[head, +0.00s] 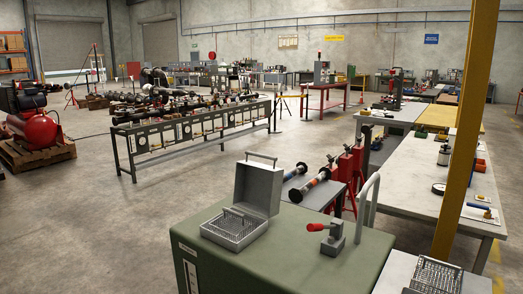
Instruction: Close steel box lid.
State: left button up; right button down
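A grey steel box (234,228) sits on the green cabinet top in the lower middle of the head view. Its lid (257,188) stands upright, open, hinged at the box's back right side, with a handle (261,157) on its top edge. Inside the open box are rows of small metallic pieces. Neither of my grippers shows in the head view, so I cannot see their position or whether they are open.
The green cabinet (285,258) also carries a clamp with a red handle (330,236), right of the box. Behind it stands a small table (313,194) with flanged spools. A yellow post (467,140) rises at the right. Open concrete floor (110,225) lies left.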

aim_at(257, 187)
jog(key=i+j, duration=0.4)
jog(key=j, duration=0.15)
jog(key=i+j, duration=0.35)
jog(key=j, duration=0.2)
jog(key=i+j, duration=0.4)
jog(key=j, duration=0.15)
jog(key=i+j+u, duration=0.1)
jog(key=i+j, duration=0.25)
jog(key=j, duration=0.2)
jog(key=i+j, duration=0.4)
jog(key=j, duration=0.15)
